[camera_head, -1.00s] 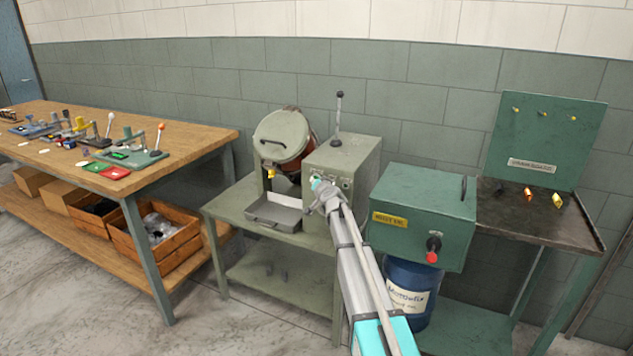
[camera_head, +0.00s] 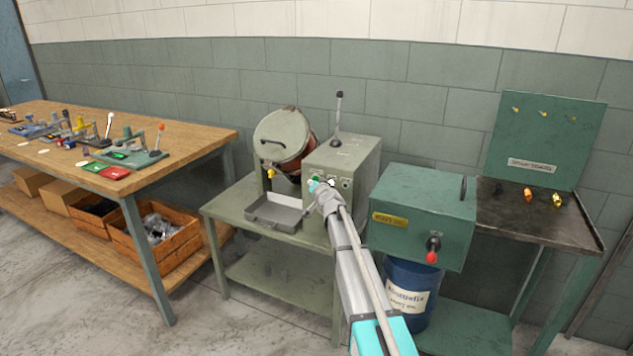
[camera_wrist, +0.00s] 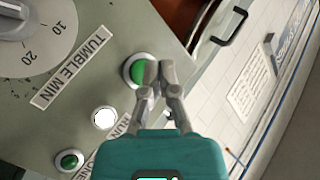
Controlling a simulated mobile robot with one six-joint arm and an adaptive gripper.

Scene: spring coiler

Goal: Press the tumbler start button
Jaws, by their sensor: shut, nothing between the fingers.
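The tumbler (camera_head: 283,138) has a tilted drum with a grey-green lid, beside a grey-green control box (camera_head: 358,152) on a small stand. In the wrist view, a round green button (camera_wrist: 136,72) in a pale ring sits on the panel near the "TUMBLE MIN" dial (camera_wrist: 38,42). My gripper (camera_wrist: 160,72) is shut and empty, its fingertips overlapping the button's right side. I cannot tell whether they touch it. In the head view my gripper (camera_head: 322,190) is at the box's front and hides part of the panel.
A lit white "RUN" lamp (camera_wrist: 104,118) and a second green round control (camera_wrist: 69,161) lie lower on the panel. A grey tray (camera_head: 273,213) sits below the drum. A green box with a red knob (camera_head: 432,257) stands close right of my arm.

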